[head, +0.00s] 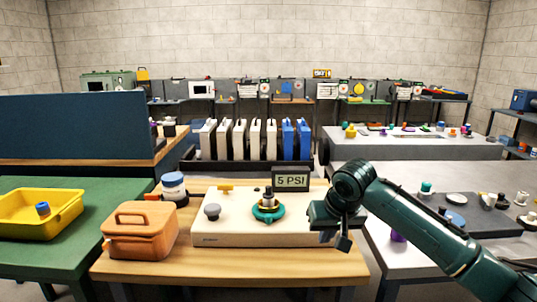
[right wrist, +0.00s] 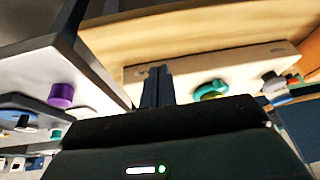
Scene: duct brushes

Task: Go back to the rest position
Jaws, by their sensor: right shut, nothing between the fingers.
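My right gripper (head: 343,240) hangs at the right edge of a cream-coloured device (head: 228,231) on the wooden table. Its arm reaches in from the right. In the right wrist view the fingers of my right gripper (right wrist: 157,86) are together, with nothing held. The device carries a green ring fitting (head: 268,213), a grey knob (head: 212,212), a yellow handle (head: 226,188) and a display (head: 291,180) reading 5 PSI. The green ring also shows in the right wrist view (right wrist: 211,90). Whether the gripper touches the device is unclear. My left gripper is not in view.
An orange case (head: 140,236) and a blue-capped jar (head: 174,186) stand left of the device. A yellow tray (head: 38,215) sits on the green table at left. A grey table (head: 400,262) at right holds a purple cap (head: 398,236) and several small parts.

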